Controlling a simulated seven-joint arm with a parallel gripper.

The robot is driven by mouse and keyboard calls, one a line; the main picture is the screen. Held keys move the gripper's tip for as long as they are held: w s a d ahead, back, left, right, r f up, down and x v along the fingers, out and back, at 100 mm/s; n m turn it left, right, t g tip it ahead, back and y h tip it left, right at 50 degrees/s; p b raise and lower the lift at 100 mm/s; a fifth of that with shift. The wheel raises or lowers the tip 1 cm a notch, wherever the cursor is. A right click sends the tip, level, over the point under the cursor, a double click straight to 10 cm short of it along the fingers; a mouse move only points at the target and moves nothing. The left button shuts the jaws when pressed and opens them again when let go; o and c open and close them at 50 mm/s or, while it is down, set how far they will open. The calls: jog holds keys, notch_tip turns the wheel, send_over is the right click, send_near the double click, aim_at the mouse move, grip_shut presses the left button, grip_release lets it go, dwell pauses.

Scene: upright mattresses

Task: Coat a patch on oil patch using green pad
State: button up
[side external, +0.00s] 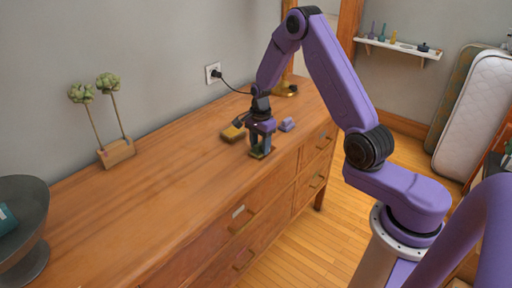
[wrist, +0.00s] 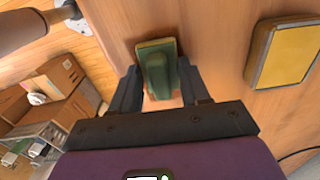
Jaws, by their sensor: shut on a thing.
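The green pad (side external: 260,154) is at the dresser's front edge, held under my gripper (side external: 261,143). In the wrist view the green pad (wrist: 156,50) shows a flat block with a raised green grip, and the fingers of my gripper (wrist: 160,82) are shut on it from both sides. The pad is at or just above the dresser top; I cannot tell if it touches. I cannot make out an oil patch in either view.
A yellow-topped block (side external: 233,133) lies close to the pad; it also shows in the wrist view (wrist: 284,53). A small purple object (side external: 287,125) is to the right. The wooden dresser top (side external: 130,205) is clear towards the left, before a plant stand (side external: 117,153) and grey bowl (side external: 25,212).

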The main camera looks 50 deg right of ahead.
jog(key=shift+d, duration=2.6)
jog(key=shift+r, duration=0.15)
jog(key=shift+r, duration=2.9)
jog(key=o, duration=0.3)
jog(key=c, duration=0.3)
